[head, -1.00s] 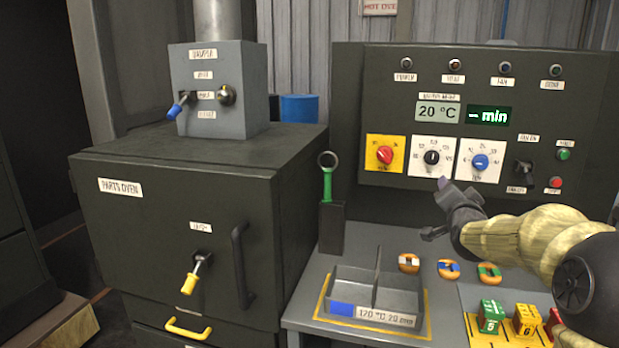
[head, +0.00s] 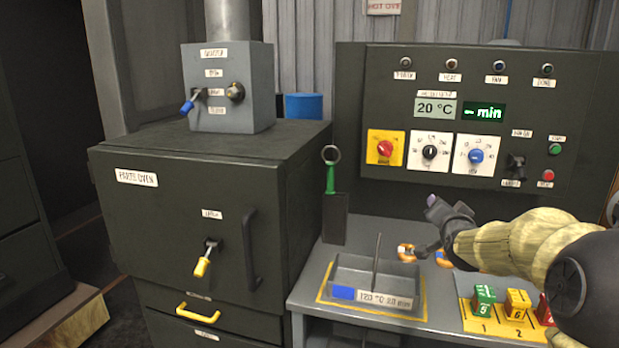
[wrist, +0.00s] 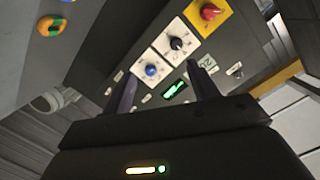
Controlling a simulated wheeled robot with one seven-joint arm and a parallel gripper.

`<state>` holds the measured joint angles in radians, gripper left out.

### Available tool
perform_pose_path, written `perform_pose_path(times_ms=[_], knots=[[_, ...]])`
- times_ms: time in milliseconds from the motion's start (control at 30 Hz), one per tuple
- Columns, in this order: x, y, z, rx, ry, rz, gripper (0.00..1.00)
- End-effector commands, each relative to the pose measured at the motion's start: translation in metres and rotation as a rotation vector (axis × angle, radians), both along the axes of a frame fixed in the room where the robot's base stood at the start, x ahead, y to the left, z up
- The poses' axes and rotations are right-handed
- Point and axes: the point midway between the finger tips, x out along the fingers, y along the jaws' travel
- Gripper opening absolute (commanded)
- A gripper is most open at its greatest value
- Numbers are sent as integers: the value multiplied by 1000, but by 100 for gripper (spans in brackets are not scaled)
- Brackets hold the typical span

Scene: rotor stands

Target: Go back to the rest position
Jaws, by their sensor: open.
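My gripper (head: 432,226) is in the head view at the right, at the end of my cream-sleeved arm, above the bench and in front of the control panel (head: 400,75). In the wrist view its two dark fingers (wrist: 160,88) stand wide apart with nothing between them. Beyond them show the panel's red, black and blue dials. My gripper looks apart from the panel. It hides part of the orange rings on the bench.
The parts oven (head: 150,225) stands shut at the left. A divided tray (head: 347,280) sits on the bench, with a green-handled tool (head: 331,180) behind it. Numbered blocks (head: 484,298) stand on a yellow board below my arm. Orange rings (head: 406,252) lie near my gripper.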

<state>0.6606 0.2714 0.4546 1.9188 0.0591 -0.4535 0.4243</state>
Motion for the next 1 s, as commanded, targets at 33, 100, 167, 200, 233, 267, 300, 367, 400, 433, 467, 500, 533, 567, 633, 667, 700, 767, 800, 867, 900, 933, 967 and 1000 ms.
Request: perform_pose_path(times_ms=[33, 100, 167, 200, 233, 267, 300, 367, 400, 433, 467, 500, 533, 567, 633, 667, 700, 767, 800, 867, 900, 933, 967, 1000], knots=[[-3, 8, -7, -10, 30, 14, 59], [-8, 18, -20, -24, 81, 34, 59], [-13, 27, -33, -38, 129, 53, 59], [-18, 34, -41, -48, 164, 69, 59], [-22, 39, -48, -57, 191, 78, 59], [-26, 45, -55, -65, 222, 91, 59], [-33, 52, -66, -76, 265, 109, 59], [-46, 65, -83, -99, 338, 141, 59], [-56, 74, -97, -116, 394, 166, 59], [-66, 83, -107, -131, 440, 189, 59], [-77, 91, -119, -147, 491, 213, 59], [-93, 102, -134, -167, 559, 249, 59], [-107, 110, -145, -184, 612, 275, 59], [-120, 117, -156, -198, 663, 302, 59], [-152, 130, -177, -231, 773, 361, 59], [-166, 135, -186, -242, 817, 384, 59], [-182, 140, -195, -257, 870, 414, 59], [-206, 147, -207, -275, 942, 456, 59], [-221, 150, -214, -285, 986, 481, 59], [-241, 154, -222, -300, 1043, 516, 59], [-255, 156, -228, -307, 1082, 539, 59], [-264, 157, -231, -312, 1107, 556, 59], [-274, 158, -235, -317, 1133, 571, 59], [-286, 160, -238, -324, 1166, 593, 59]])
